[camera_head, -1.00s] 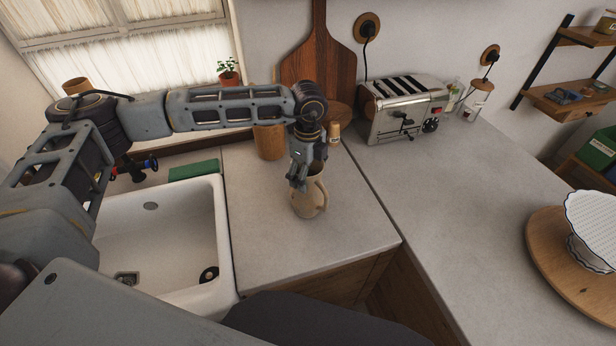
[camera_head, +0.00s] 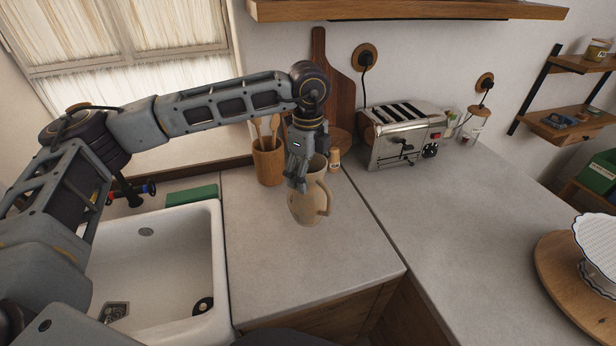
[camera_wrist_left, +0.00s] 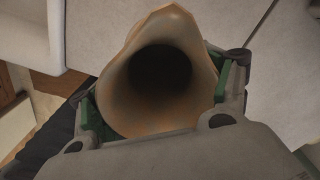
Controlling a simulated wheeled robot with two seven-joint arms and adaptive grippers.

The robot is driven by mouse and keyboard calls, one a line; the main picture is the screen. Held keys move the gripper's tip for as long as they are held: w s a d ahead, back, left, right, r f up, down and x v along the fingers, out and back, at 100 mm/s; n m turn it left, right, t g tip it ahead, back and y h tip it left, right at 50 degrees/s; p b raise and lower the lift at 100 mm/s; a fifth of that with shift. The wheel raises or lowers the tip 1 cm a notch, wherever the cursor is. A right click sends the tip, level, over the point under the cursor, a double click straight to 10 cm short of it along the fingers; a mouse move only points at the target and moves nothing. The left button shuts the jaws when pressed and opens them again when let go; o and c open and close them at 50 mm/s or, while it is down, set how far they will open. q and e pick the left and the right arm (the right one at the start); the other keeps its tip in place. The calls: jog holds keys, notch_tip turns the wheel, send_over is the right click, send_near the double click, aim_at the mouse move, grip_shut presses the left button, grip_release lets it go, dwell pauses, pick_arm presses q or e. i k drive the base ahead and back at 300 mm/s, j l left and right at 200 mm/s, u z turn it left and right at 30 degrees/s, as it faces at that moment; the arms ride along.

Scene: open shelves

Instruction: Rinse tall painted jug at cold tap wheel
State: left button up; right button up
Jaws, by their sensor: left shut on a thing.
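The tall painted jug (camera_head: 312,203) is beige, upright, with its handle to the right, over the counter right of the sink. My left gripper (camera_head: 298,182) comes down from above and is shut on its upper part. The jug seems a little above the counter, but the gap under it is hard to judge. In the left wrist view I look into the dark mouth of the jug (camera_wrist_left: 160,75), between the green-padded fingers. The cold tap wheel (camera_head: 150,188), blue, is at the back left of the sink, partly behind my arm. My right gripper is out of view.
The white sink (camera_head: 218,262) is left of the counter (camera_head: 270,262); a green sponge (camera_head: 192,195) lies at its back edge. A wooden utensil pot (camera_head: 268,163) and a small jar (camera_head: 334,158) stand behind the jug. A toaster (camera_head: 400,140) is further right.

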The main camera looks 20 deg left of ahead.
aim_at(149, 187)
jog(key=k+u, duration=0.2)
jog(key=u, duration=0.2)
jog(key=k+j+u, duration=0.15)
jog(key=u, duration=0.25)
jog(key=k+j+u, duration=0.15)
jog(key=u, duration=0.25)
jog(key=k, duration=0.05)
